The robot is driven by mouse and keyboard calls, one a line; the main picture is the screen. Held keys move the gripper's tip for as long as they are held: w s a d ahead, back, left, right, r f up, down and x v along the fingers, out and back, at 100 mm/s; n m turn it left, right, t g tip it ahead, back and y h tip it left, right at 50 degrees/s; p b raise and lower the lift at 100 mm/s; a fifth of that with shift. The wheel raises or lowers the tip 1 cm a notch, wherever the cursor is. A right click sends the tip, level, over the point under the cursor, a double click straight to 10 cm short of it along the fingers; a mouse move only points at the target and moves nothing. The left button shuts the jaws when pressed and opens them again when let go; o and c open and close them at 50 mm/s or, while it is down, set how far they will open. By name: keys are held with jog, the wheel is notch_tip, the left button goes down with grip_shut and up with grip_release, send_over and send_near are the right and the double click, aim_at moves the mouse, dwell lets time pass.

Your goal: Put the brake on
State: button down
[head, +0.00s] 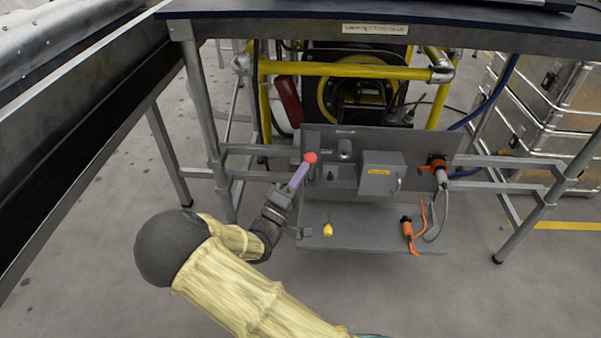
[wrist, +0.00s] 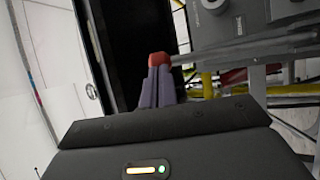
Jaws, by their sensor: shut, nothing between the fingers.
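A red knob (head: 311,157) shows in the head view at the left part of the grey panel (head: 428,146) under the table. My gripper (head: 304,168) reaches up to it from the lower left, its purple fingers shut and empty. In the wrist view the red knob (wrist: 158,59) sits right at the tips of my gripper (wrist: 157,72). The fingertips seem to touch the knob or lie just in front of it; I cannot tell which. The knob's shaft is not clear; a grey bar runs to the right beside it in the wrist view. No brake marking is readable.
A grey box with a yellow label (head: 381,173) and an orange connector (head: 438,163) are on the panel. A yellow piece (head: 328,229) and an orange plug (head: 407,229) lie on the shelf below. A table leg (head: 206,120) stands left of the panel; metal cases (head: 545,90) stand right.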

jog(key=w+r+n+g+y+p, duration=0.2)
jog(key=w+p, duration=0.4)
jog(key=p, duration=0.3)
jog(key=w+r+n+g+y+p, duration=0.1)
jog(key=w+r+g+p, duration=0.1)
jog(key=w+r+p, duration=0.3)
jog(key=shift+w+d+n+g+y+p, duration=0.35)
jog(key=shift+w+p, duration=0.8)
jog(key=shift+p, duration=1.1)
jog(key=f+p+v, duration=0.1)
jog(key=p+v, duration=0.2)
jog(key=v, duration=1.1)
jog(key=shift+s+p, duration=0.35)
jog(key=shift+s, duration=0.1)
jog(key=shift+a, duration=0.15)
jog(key=shift+w, duration=0.1)
